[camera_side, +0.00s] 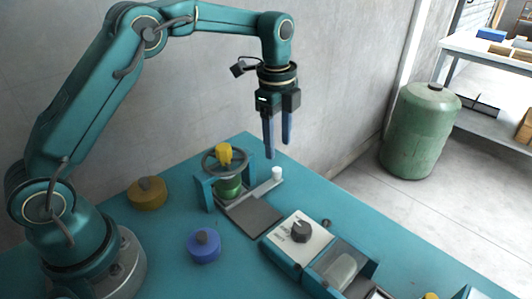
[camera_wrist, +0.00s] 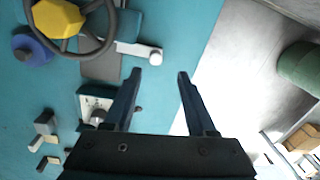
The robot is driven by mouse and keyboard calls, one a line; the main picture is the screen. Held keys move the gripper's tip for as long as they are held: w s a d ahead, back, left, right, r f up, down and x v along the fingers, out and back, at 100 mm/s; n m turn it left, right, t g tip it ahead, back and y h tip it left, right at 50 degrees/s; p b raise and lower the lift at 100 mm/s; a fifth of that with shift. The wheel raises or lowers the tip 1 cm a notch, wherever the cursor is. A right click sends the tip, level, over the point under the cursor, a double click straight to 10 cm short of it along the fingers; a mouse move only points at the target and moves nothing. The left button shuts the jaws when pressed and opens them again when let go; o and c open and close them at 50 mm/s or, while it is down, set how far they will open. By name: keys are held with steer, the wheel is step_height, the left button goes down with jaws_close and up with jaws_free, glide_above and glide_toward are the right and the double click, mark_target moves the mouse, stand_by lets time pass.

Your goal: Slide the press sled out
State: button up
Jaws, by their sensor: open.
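The press (camera_side: 207,187) is a teal frame with a grey handwheel and a yellow hub (camera_side: 223,154) on top. A green round piece (camera_side: 229,188) sits under the wheel, inside the frame. The sled's light arm (camera_side: 262,190) sticks out to the right of the press and ends in an upright white knob (camera_side: 277,173). A flat grey plate (camera_side: 254,217) lies in front of the press. My gripper (camera_side: 278,150) is open and empty, pointing down above the knob. In the wrist view the white knob (camera_wrist: 155,57) appears just beyond the fingertips (camera_wrist: 160,74), apart from them.
A yellow knobbed disc (camera_side: 147,194) and a blue one (camera_side: 204,247) stand on the teal table left of the press. A white box with a black dial (camera_side: 301,232) and a brush unit (camera_side: 341,267) stand to the right. A green barrel (camera_side: 420,132) is on the floor.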

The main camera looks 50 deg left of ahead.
mark_target(277, 170)
step_height(277, 170, down, 2)
steer(key=shift+s+f+g, duration=0.1)
steer(key=shift+s+g, duration=0.05)
steer(key=shift+g, duration=0.15)
steer(key=shift+f, duration=2.15)
jaws_close()
